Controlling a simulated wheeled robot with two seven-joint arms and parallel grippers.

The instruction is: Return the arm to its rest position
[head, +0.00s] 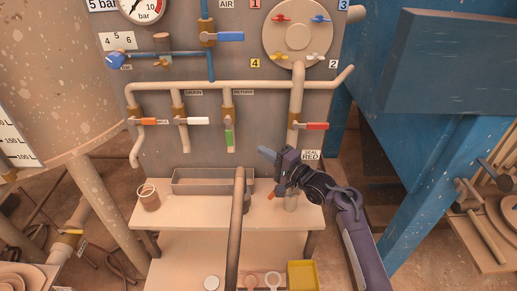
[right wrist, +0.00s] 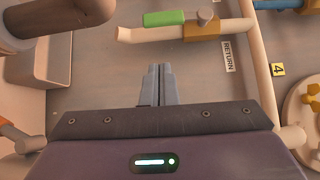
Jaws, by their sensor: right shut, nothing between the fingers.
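My right gripper (head: 267,154) is in the head view, in front of the panel and above the right part of the bench. Its arm comes in from the lower right. In the right wrist view its two grey fingers (right wrist: 158,86) are together, with nothing between them. The fingers appear apart from the green-handled valve (right wrist: 165,18), which lies beyond them in that view. In the head view the green handle (head: 229,138) hangs down, left of the gripper. My left gripper is not in view.
A red-handled valve (head: 316,126) is above and right of the gripper. A grey tray (head: 205,190) and a brown cup (head: 149,199) stand on the bench (head: 180,212). A thick brown bar (head: 236,225) rises in front. A blue post (head: 420,195) stands right of my arm.

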